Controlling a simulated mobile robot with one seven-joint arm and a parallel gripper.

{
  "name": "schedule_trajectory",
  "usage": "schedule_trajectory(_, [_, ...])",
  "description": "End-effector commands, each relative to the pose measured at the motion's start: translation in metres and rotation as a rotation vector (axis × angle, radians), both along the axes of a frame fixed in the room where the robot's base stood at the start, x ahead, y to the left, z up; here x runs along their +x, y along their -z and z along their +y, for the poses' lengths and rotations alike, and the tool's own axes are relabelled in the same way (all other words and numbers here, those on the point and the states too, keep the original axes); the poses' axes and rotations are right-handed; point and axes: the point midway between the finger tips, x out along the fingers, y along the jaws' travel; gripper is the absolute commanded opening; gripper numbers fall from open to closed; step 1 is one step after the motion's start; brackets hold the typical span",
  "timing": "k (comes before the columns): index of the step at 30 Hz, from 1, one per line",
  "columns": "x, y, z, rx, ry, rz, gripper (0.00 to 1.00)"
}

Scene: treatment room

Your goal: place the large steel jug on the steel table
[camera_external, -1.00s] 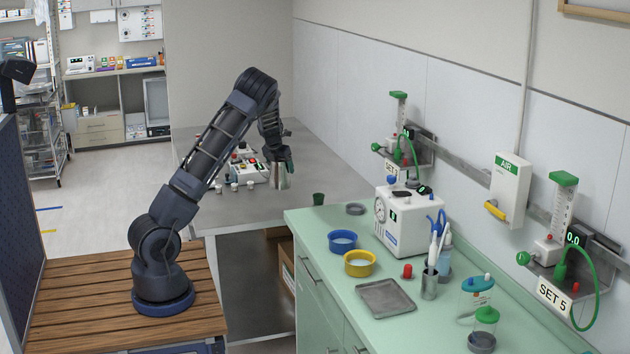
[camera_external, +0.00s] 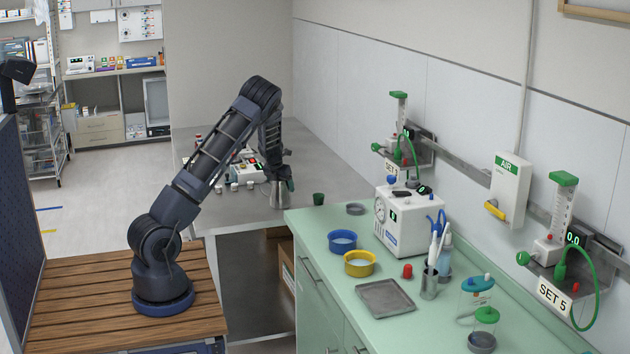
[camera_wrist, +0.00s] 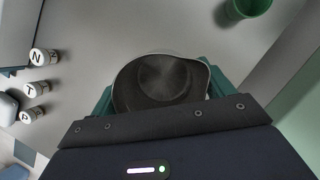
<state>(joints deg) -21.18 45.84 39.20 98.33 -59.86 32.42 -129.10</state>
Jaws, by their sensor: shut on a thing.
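The large steel jug (camera_external: 279,196) is upright over the near part of the steel table (camera_external: 328,174), close to its front edge. My gripper (camera_external: 279,182) is shut on the jug, with its green fingers on either side. In the wrist view the jug's dark, round open mouth (camera_wrist: 160,82) shows between the fingers, with its pouring lip at the upper right. The jug's base looks at or very near the tabletop. I cannot tell whether it touches.
A small green cup (camera_external: 319,199) stands just right of the jug. White labelled jars (camera_wrist: 36,87) and a white device with coloured buttons (camera_external: 247,168) are to the left. The green counter (camera_external: 325,220) adjoins on the right. The tabletop behind the jug is clear.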

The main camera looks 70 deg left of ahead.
Motion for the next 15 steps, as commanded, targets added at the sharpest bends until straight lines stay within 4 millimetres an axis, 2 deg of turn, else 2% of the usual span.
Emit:
schedule_trajectory(5, [0.0001, 0.0019, 0.0003, 0.000, 0.000, 0.000, 0.43])
schedule_trajectory(6, [0.0001, 0.0024, -0.0001, 0.000, 0.000, 0.000, 0.86])
schedule_trajectory(8, [0.0001, 0.0024, -0.0001, 0.000, 0.000, 0.000, 0.98])
schedule_trajectory(15, [0.0001, 0.0018, 0.0000, 0.000, 0.000, 0.000, 1.00])
